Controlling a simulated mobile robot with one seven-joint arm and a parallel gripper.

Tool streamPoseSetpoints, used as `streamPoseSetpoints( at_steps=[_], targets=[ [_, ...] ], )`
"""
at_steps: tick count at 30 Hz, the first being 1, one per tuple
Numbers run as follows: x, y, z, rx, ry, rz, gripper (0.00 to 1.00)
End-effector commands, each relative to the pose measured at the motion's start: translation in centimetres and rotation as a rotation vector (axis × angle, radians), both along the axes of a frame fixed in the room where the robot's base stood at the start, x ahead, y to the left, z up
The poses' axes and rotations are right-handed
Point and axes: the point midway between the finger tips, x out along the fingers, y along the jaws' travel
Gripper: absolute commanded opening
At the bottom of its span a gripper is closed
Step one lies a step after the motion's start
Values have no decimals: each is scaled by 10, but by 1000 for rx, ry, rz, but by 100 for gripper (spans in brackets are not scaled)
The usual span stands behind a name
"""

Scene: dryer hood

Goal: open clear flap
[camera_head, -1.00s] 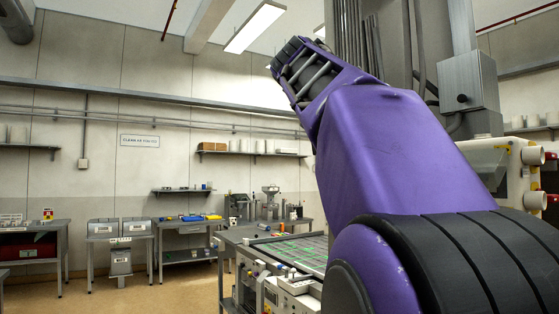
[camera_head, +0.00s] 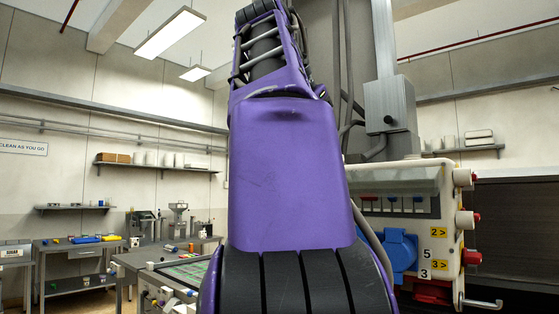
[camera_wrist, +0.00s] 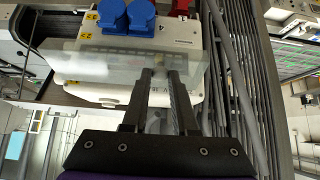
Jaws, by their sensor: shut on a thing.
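The clear flap (camera_wrist: 95,68) is a see-through panel on a cream-white switch box (camera_wrist: 185,35) in the wrist view. My gripper (camera_wrist: 160,74) has its two dark fingers at the flap's edge and is shut on it, with a narrow gap between the fingers. In the head view the box (camera_head: 452,205) stands right of my purple arm. The flap (camera_head: 400,179) shows there as a greyish strip above a row of small switches (camera_head: 400,205). My arm hides my gripper and the box's left part there. I cannot tell how far the flap is raised.
Blue socket covers (camera_head: 401,250) sit below the switches, and red-tipped knobs (camera_head: 465,220) stick out from the box's right side. Grey conduits (camera_wrist: 240,80) run close beside the box. A workbench (camera_head: 185,270) stands at left.

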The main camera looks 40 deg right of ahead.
Motion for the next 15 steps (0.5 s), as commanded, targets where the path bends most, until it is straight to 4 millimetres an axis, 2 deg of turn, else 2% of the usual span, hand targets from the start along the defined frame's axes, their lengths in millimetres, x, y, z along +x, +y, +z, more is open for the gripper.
streamPoseSetpoints(
  at_steps=[6, 7, 9, 11, 15],
  targets=[
    [1, 0, -1, 1, 1, 1, 0],
    [1, 0, -1, 1, 1, 0, 32],
    [1, 0, -1, 1, 1, 0, 45],
    [0, 0, -1, 1, 1, -1, 55],
    [0, 0, 0, 0, 1, -1, 55]
  ],
)
